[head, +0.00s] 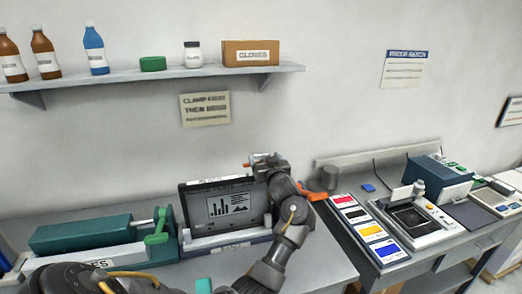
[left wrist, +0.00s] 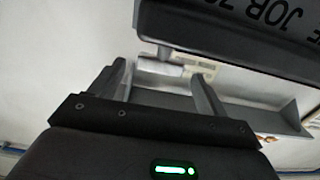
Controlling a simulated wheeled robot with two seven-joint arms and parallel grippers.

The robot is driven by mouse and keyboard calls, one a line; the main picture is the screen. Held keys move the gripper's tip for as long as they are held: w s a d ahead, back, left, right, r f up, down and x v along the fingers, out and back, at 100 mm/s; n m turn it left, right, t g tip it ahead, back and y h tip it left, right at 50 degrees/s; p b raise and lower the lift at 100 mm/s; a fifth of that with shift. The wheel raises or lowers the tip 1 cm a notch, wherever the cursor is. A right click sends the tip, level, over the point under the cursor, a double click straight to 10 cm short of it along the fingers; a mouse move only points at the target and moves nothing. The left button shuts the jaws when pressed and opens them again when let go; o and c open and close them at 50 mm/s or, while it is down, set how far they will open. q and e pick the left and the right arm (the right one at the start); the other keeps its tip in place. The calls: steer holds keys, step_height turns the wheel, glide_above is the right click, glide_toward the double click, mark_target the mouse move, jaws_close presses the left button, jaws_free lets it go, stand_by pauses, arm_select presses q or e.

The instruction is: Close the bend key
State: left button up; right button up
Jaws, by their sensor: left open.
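I cannot surely pick out the bend key. A dark upright panel (head: 228,207) with a printed chart picture stands at the middle of the bench in a pale base (head: 230,243). My left gripper (head: 258,160) is at the panel's top right corner, with a small reddish part by its fingertips. In the left wrist view the left gripper (left wrist: 163,82) is open, with nothing seen held between its fingers. A dark slab (left wrist: 240,35) with the letters JOB hangs close above the fingers there. An orange part (head: 312,191) shows just right of my arm.
A green machine (head: 85,237) with a green handle (head: 157,226) stands left of the panel. Ink colour trays (head: 372,230) and a grey device (head: 412,217) stand on the right bench. A wall shelf (head: 150,76) holds bottles and a gloves box (head: 250,53).

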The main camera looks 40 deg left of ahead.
mark_target(263, 156)
arm_select(q)
steer(key=shift+p+x, duration=0.7)
steer(key=shift+x, duration=2.05)
